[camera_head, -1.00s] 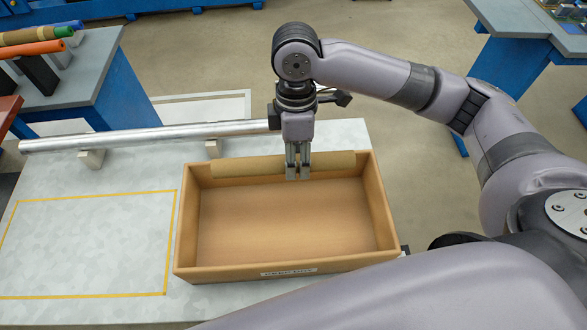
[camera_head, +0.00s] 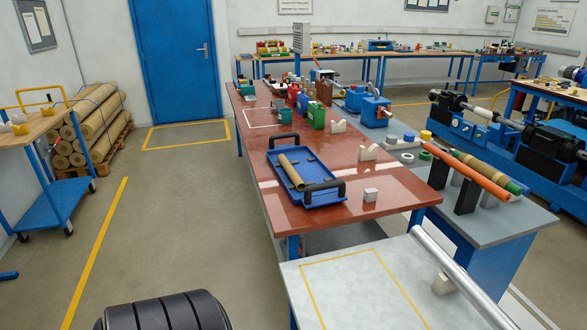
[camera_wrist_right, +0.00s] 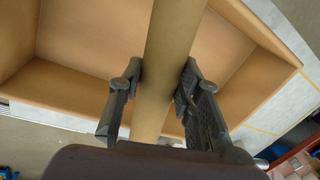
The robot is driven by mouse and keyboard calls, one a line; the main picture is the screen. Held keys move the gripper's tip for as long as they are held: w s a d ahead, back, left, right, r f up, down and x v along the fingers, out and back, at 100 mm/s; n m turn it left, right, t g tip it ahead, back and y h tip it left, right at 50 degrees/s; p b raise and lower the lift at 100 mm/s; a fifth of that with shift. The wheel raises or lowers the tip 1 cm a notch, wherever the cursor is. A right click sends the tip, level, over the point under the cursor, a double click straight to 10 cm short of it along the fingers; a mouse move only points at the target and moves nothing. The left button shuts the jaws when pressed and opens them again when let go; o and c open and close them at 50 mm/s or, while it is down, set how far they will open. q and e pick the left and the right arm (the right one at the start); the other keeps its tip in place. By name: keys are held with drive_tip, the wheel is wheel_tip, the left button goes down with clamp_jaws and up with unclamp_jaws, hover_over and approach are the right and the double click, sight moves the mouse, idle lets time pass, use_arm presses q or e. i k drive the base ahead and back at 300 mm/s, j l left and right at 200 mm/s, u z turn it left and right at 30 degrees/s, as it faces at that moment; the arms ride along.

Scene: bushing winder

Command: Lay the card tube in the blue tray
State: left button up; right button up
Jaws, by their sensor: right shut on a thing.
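In the wrist view my right gripper (camera_wrist_right: 162,78) is shut on a tan card tube (camera_wrist_right: 172,35), with one finger on each side of it. The tube is over an open tan box (camera_wrist_right: 75,100); its ends are out of sight or hidden. In the head view the blue tray (camera_head: 324,165) lies on the red table, with a black handle at each end. A short tan tube (camera_head: 291,172) lies in the tray. My right gripper is outside the head view, and my left gripper shows in neither view.
A metal bar (camera_head: 460,275) lies on the near grey table (camera_head: 345,290).

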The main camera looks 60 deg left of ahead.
sight(309, 174)
drive_tip(key=j+u, duration=0.15)
drive_tip(key=j, duration=0.55)
drive_tip(key=j+u, duration=0.15)
drive_tip(key=j, duration=0.5)
drive_tip(key=j+u, duration=0.1)
drive_tip(key=j, duration=0.6)
drive_tip(key=i+j+u, duration=0.15)
drive_tip(key=j, duration=0.5)
drive_tip(key=i+j+u, duration=0.45)
drive_tip(key=i+j, duration=0.6)
drive_tip(key=j, duration=0.1)
